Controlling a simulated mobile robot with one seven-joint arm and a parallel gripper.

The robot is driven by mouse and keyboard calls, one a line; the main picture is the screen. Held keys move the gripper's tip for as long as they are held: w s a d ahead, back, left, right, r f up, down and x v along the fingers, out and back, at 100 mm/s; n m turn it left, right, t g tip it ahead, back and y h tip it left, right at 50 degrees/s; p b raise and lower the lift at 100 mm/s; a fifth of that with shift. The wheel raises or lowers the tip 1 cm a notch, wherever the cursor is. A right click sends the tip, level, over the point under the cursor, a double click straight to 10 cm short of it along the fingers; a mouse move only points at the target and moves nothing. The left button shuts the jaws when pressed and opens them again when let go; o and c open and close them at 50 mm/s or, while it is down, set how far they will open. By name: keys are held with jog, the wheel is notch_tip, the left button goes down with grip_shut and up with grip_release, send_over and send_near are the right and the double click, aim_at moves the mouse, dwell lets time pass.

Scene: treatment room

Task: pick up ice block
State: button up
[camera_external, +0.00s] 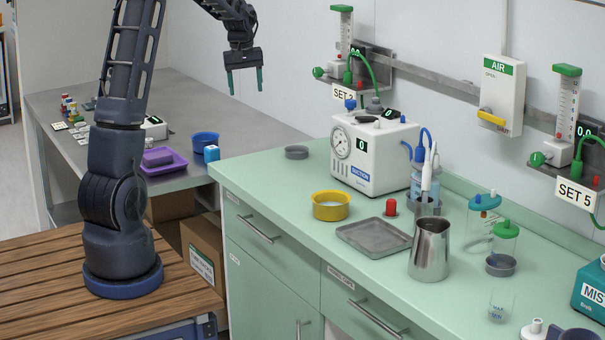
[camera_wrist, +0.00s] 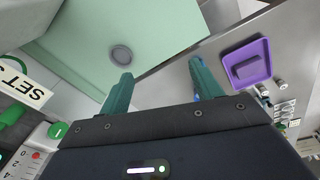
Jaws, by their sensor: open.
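A small blue block with a whitish top (camera_external: 211,154), which looks like the ice block, sits on the grey bench (camera_external: 240,122), just in front of a blue bowl (camera_external: 204,141). My gripper (camera_external: 245,80) is open and empty, high above the benches and pointing down, well apart from the block. In the wrist view my gripper's (camera_wrist: 160,70) two green fingers are spread. A bit of blue shows beside the right finger there; I cannot tell whether it is the block or the bowl, as the finger partly hides it.
A purple tray (camera_external: 181,164) holding a purple block (camera_external: 158,157) lies left of the blue block. The green counter (camera_external: 262,178) stands close on the right, with a grey dish (camera_external: 297,152), a yellow bowl (camera_external: 330,206) and a white suction unit (camera_external: 385,150). Wall-mounted flowmeters (camera_external: 346,40) are near my gripper.

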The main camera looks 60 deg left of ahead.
jog(key=a+f+n, duration=0.3)
jog(key=a+f, duration=0.6)
jog(key=a, duration=0.3)
jog(key=n+g, duration=0.1)
jog(key=n, duration=0.1)
send_over(212, 147)
jog(key=shift+h, duration=0.3)
jog(key=f, duration=0.8)
jog(key=shift+s+d+f, duration=0.2)
jog(key=shift+s+d, duration=0.05)
jog(key=shift+d, duration=0.05)
notch_tip(212, 147, down, 6)
jog(key=shift+r, duration=0.1)
jog(key=shift+w+a+f, duration=0.1)
jog(key=shift+a+f, duration=0.05)
jog(key=shift+f, duration=1.1)
jog(key=shift+w+a+f, duration=0.1)
jog(key=shift+f, duration=1.15)
jog(key=c, duration=1.1)
jog(key=shift+r, duration=0.15)
